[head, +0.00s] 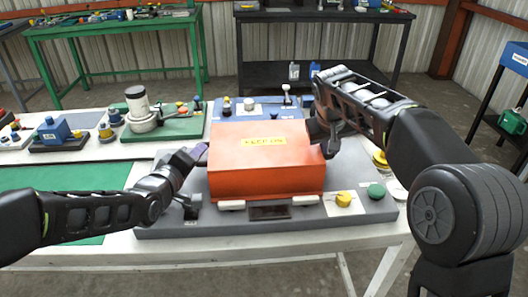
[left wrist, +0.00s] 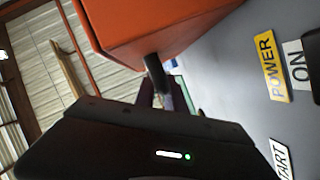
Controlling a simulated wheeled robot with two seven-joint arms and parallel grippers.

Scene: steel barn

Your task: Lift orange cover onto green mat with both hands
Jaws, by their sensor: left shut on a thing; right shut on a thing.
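The orange cover (head: 262,165) is a box-shaped lid with a yellow label on top. It sits over the grey panel (head: 160,228) in the middle of the table; whether it rests there or is slightly raised I cannot tell. My left gripper (head: 200,155) is shut at the cover's left side, and my right gripper (head: 326,145) is shut at its right side. In the left wrist view the cover (left wrist: 150,30) is above my gripper (left wrist: 160,90), which is on a dark handle-like part. The green mat (head: 60,180) lies flat on the left of the table, partly behind my left arm.
A yellow knob (head: 344,200) and a green button (head: 376,191) stand on the panel's right front. Behind the cover is a blue panel (head: 230,108) with small parts. A green board (head: 175,128) with a grey device stands behind the mat. The mat's visible surface is bare.

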